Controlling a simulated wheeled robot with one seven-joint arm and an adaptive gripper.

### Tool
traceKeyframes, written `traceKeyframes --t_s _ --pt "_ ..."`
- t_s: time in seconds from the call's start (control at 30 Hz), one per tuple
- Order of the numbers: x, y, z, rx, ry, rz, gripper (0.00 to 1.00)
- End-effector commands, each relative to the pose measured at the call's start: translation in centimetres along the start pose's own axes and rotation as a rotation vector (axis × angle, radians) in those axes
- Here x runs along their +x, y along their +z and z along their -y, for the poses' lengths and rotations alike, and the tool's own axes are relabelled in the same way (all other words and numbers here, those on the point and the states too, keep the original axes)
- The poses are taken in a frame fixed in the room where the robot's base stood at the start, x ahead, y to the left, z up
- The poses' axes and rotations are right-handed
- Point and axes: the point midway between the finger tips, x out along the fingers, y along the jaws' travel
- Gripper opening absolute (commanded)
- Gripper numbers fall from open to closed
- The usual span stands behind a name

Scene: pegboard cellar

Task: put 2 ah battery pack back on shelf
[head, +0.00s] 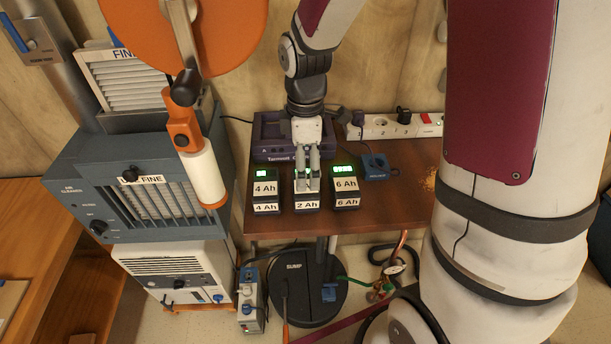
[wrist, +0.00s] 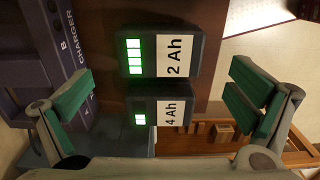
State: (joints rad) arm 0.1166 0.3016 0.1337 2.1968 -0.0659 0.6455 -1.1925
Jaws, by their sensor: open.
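The 2 Ah battery pack (head: 307,204) is dark with a white label and stands in the middle of a row on the small brown table. In the wrist view the 2 Ah pack (wrist: 151,55) shows several lit green bars. My gripper (head: 308,185) hangs over this pack, and its fingers hide part of the pack's top in the head view. In the wrist view my gripper (wrist: 160,103) is open, with green-padded fingers wide apart and nothing held. I cannot tell the exact height of the fingertips above the pack. No shelf is clearly identifiable.
The 4 Ah pack (head: 265,190) stands close on the left, the 6 Ah pack (head: 346,188) close on the right. The purple charger (head: 268,138) is behind the row. A power strip (head: 390,126) and small blue block (head: 375,167) lie at back right. A grey air cleaner (head: 140,180) stands left.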

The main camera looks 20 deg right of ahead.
Motion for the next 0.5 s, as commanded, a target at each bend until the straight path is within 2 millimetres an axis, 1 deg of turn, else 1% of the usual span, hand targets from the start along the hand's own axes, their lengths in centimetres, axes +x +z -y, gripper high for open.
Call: traceKeyframes --t_s 0.03,0.2,0.4,0.5 --pt "-1.2 0.0 -0.1 0.001 0.005 -0.001 1.0" --pt "-4.1 0.0 0.0 0.0 0.003 -0.002 1.0" --pt "-5.9 0.0 0.0 0.002 0.002 -0.001 1.0" --pt "-6.9 0.1 0.4 0.034 0.015 -0.001 1.0"
